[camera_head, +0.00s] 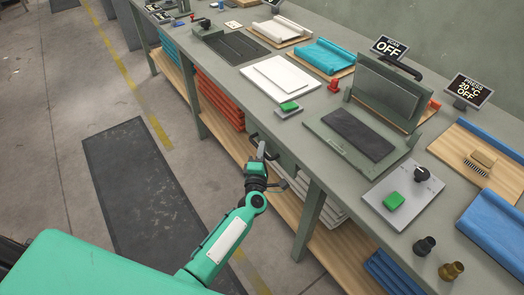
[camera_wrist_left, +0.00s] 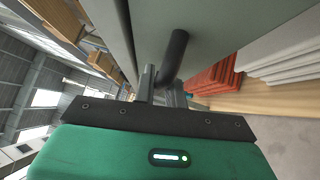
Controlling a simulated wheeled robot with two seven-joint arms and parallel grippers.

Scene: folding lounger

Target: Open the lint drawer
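The lint drawer shows as a grey front under the bench edge, with a dark bar handle (camera_head: 253,138). In the left wrist view the handle (camera_wrist_left: 176,52) is a black round bar standing out from a grey panel (camera_wrist_left: 225,30). My left gripper (camera_head: 261,151) is at this handle, pointing up toward the bench front. In the left wrist view its fingers (camera_wrist_left: 160,86) are at the near end of the bar, which runs down to between them. I cannot tell whether they are shut on it. The drawer looks flush with the bench. My right gripper is not in view.
On the bench (camera_head: 258,100) above stand an open press (camera_head: 365,130), a control plate (camera_head: 403,196) with a green button, and an "OFF" sign (camera_head: 389,47). Red stacks (camera_head: 220,103) lie on the lower shelf. A bench leg (camera_head: 308,217) stands right of the gripper. A dark floor mat (camera_head: 145,190) is clear.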

